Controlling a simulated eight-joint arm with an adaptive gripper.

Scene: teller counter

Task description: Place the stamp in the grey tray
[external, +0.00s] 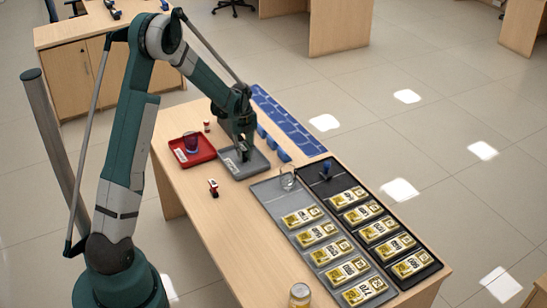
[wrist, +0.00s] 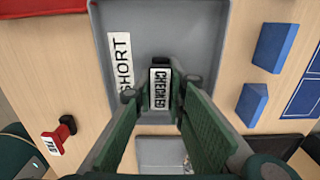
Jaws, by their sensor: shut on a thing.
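The grey tray (external: 262,169) sits on the counter beside the red tray (external: 176,160); it also fills the upper middle of the wrist view (wrist: 210,25) and has a label reading SHORT. My gripper (external: 243,153) is over the grey tray, pointing down. In the wrist view my gripper (wrist: 160,97) is shut on a dark stamp (wrist: 160,88) with a white CHECKED label, between the fingertips. The stamp is within the tray's outline; I cannot tell whether it touches the tray floor. In the external view the fingers mostly hide it.
Another small stamp (external: 207,126) stands behind. The red tray holds a dark purple cup (external: 191,143). A glass (external: 288,180), note-filled trays and blue blocks (wrist: 272,47) lie to the right.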

